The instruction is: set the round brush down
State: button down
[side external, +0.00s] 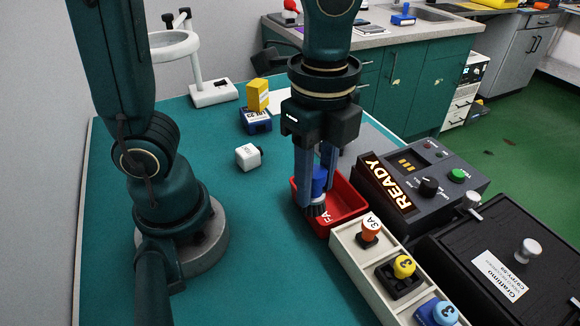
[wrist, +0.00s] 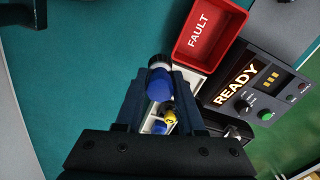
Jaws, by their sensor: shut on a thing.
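The round brush (side external: 319,182) has a blue body, and dark bristles show at its lower end in the side view. It also shows between my fingers in the wrist view (wrist: 159,84), with a white and dark end. My gripper (side external: 315,190) points down and is shut on the brush; in the wrist view my gripper (wrist: 160,92) has a finger on either side of it. In the side view the brush overlaps the red FAULT tray (side external: 354,208). In the wrist view the brush is at the left of the tray (wrist: 180,58), outside its rim. Its height is unclear.
A white rack (side external: 345,250) with orange, yellow and blue pieces stands near the tray. A READY console (side external: 440,178) and a black case (side external: 470,245) are at right. A white cube (side external: 248,156) and a blue block (side external: 256,122) are behind.

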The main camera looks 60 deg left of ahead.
jog(key=s+d+f, duration=0.1)
jog(key=d+f, duration=0.1)
jog(key=d, duration=0.1)
jog(key=s+d+f, duration=0.2)
jog(key=d, duration=0.1)
jog(key=s+d+f, duration=0.1)
jog(key=d+f, duration=0.1)
jog(key=d, duration=0.1)
jog(key=shift+s+d+f, duration=0.2)
jog(key=shift+s+d, duration=0.05)
jog(key=shift+f, duration=2)
jog(key=c, duration=0.5)
grip_release()
jog(key=shift+f, duration=0.15)
